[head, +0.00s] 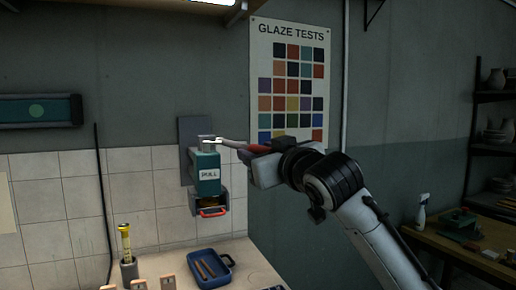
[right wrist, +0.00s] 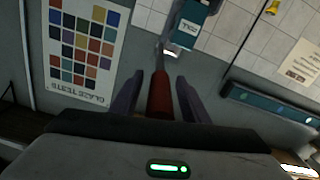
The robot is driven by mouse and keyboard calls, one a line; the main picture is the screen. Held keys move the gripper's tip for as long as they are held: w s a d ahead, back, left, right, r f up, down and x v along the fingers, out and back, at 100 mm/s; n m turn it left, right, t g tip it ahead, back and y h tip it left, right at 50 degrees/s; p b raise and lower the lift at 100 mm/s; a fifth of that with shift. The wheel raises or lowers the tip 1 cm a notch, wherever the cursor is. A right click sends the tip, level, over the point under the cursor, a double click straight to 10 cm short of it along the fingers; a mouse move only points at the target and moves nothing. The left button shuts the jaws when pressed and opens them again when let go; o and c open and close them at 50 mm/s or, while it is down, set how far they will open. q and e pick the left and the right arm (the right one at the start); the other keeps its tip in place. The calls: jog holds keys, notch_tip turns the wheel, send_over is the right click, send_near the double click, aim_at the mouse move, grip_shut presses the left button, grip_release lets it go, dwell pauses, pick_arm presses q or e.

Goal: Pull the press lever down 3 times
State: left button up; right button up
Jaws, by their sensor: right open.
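The teal press (head: 207,175) with a "PULL" label is mounted on a grey plate on the wall. Its lever (head: 232,143) sticks out to the right from the top, close to level, and ends in a red grip. My right gripper (head: 252,153) is at the red grip, with its arm coming from the right. In the right wrist view, the red grip (right wrist: 160,98) lies between the two spread fingers of my right gripper (right wrist: 157,88), with a gap visible on each side. The press (right wrist: 190,22) also shows there. My left gripper is not in view.
Below the press is a red handle (head: 213,212). A blue tray (head: 211,280) with brown sticks and a holder with a yellow tool (head: 125,240) stand on the counter. A glaze chart (head: 291,85) hangs behind my right arm. A side table (head: 470,250) stands at right.

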jog(key=shift+w+a, duration=0.1)
jog(key=shift+w, duration=0.1)
jog(key=shift+c, duration=0.3)
